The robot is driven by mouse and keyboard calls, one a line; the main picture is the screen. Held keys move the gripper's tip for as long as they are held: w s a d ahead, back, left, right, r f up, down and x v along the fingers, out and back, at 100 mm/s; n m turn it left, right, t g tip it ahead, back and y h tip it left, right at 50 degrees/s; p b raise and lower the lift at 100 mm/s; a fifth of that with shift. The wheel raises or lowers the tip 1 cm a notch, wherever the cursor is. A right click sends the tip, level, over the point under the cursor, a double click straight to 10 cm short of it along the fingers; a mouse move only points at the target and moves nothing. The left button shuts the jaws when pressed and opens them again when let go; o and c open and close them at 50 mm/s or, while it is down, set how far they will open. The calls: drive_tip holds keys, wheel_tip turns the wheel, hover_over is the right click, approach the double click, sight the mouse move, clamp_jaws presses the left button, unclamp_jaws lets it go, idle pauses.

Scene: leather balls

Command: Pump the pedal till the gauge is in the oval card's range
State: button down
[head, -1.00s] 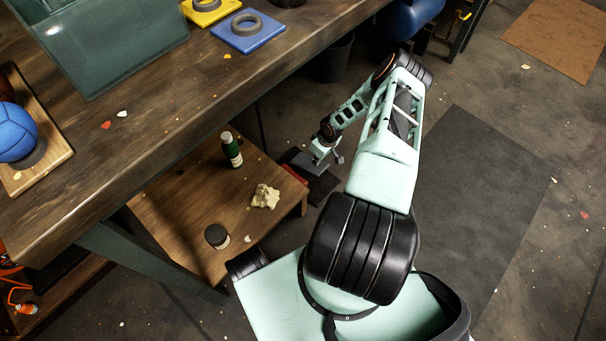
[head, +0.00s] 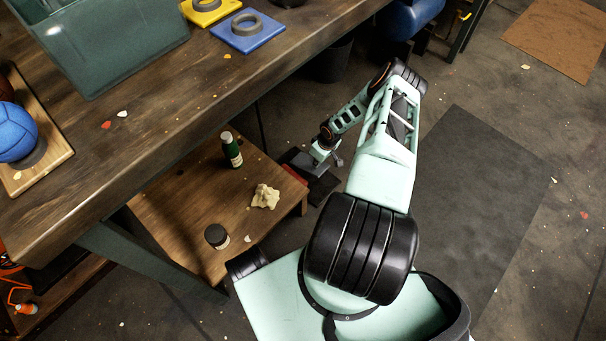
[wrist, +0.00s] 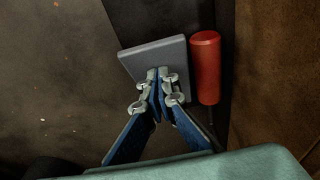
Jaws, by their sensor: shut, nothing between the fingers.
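The pedal is a flat grey plate (wrist: 150,58) in the wrist view, beside a red cylinder (wrist: 205,68) at its right. My gripper (wrist: 163,75) is shut and empty. Its fingertips overlap the plate's near edge; whether they press on it I cannot tell. In the head view my gripper (head: 335,160) points down at the dark pedal area, just right of the low wooden table, and partly hides it. Neither a gauge nor an oval card can be made out.
The low wooden table (head: 190,205) holds a green bottle (head: 231,149), a crumpled cream lump (head: 265,196) and a dark jar (head: 217,236). The workbench (head: 150,120) overhangs on the left. A dark mat (head: 480,190) lies on open floor at right.

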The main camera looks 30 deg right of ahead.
sight(315, 169)
drive_tip(key=shift+a+f, duration=0.15)
drive_tip(key=shift+f, duration=2.3)
drive_tip(key=shift+w, duration=0.15)
drive_tip(key=shift+a+r+p, duration=0.1)
drive_tip(key=shift+r+p, duration=0.2)
drive_tip(key=shift+r, duration=0.15)
wheel_tip(315, 169, up, 4)
drive_tip(key=shift+f+p, duration=0.15)
drive_tip(key=shift+p, duration=1.05)
drive_tip(key=shift+d, duration=0.25)
wheel_tip(315, 169, up, 5)
drive_tip(key=p, duration=0.3)
